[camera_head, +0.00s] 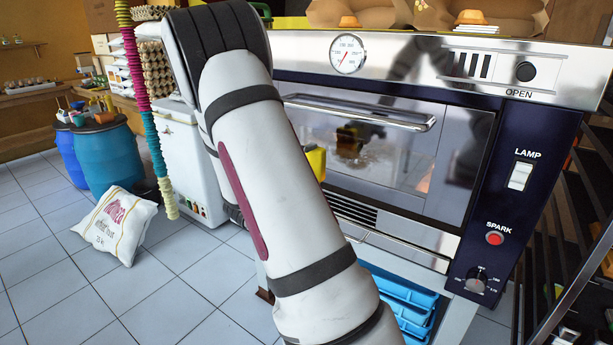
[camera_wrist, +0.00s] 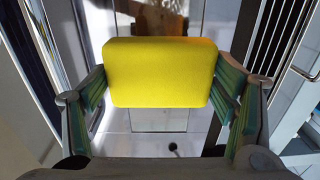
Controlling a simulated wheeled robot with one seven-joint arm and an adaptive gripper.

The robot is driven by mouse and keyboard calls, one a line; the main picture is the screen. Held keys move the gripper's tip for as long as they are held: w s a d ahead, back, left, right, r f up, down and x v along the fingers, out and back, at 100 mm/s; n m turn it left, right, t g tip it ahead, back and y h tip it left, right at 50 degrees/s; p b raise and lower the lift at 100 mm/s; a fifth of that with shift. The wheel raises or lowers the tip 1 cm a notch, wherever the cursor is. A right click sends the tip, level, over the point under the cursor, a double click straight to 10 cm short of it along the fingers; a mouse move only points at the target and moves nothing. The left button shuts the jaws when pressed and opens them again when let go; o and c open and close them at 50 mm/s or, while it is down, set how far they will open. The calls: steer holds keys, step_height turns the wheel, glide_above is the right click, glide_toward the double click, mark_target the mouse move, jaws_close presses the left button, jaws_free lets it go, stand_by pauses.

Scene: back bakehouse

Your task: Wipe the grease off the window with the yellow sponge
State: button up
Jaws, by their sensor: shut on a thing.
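The yellow sponge (camera_wrist: 160,72) is held between the two fingers of my gripper (camera_wrist: 161,88) in the wrist view. In the head view only a strip of the sponge (camera_head: 317,161) shows past my arm, which hides the gripper. The window (camera_head: 398,160) is the dark glass in the oven door, to the right of the sponge. A pale, smeary patch (camera_head: 375,158) shows on the glass, near a dark and yellow reflection. Whether the sponge touches the glass cannot be told.
A metal handle bar (camera_head: 365,113) runs across the door above the window. A dark control panel (camera_head: 510,190) with switch and knobs is at right. Blue trays (camera_head: 405,300) are below. A flour sack (camera_head: 117,224) and blue barrels (camera_head: 108,155) stand on the floor at left.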

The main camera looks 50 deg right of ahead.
mark_target(331, 151)
steer(key=shift+w+d, duration=0.15)
steer(key=shift+d, duration=1.4)
steer(key=shift+w+d, duration=0.1)
steer(key=shift+d, duration=1.4)
steer(key=shift+w+d+b, duration=0.1)
steer(key=shift+d+b, duration=0.3)
steer(key=shift+d, duration=0.55)
steer(key=shift+s+d, duration=0.1)
steer(key=shift+s, duration=1.85)
steer(key=shift+s+d+b, duration=0.15)
steer(key=shift+s, duration=0.9)
steer(key=shift+s+d+b, duration=0.15)
steer(key=shift+s, duration=0.9)
steer(key=shift+s+d+b, duration=0.15)
steer(key=shift+s+b, duration=0.2)
steer(key=shift+s, duration=1.45)
steer(key=shift+s+d+b, duration=0.1)
steer(key=shift+s+b, duration=0.25)
steer(key=shift+s, duration=1.45)
steer(key=shift+w, duration=0.8)
steer(key=shift+c, duration=0.9)
steer(key=shift+w+a+b, duration=0.15)
steer(key=shift+w+b, duration=0.55)
steer(key=shift+w, duration=1.65)
steer(key=shift+w+a+b, duration=0.2)
steer(key=shift+w+b, duration=0.55)
steer(key=shift+w, duration=1.55)
steer(key=shift+w+a+b, duration=0.15)
steer(key=shift+w+b, duration=0.55)
steer(key=shift+w, duration=1.65)
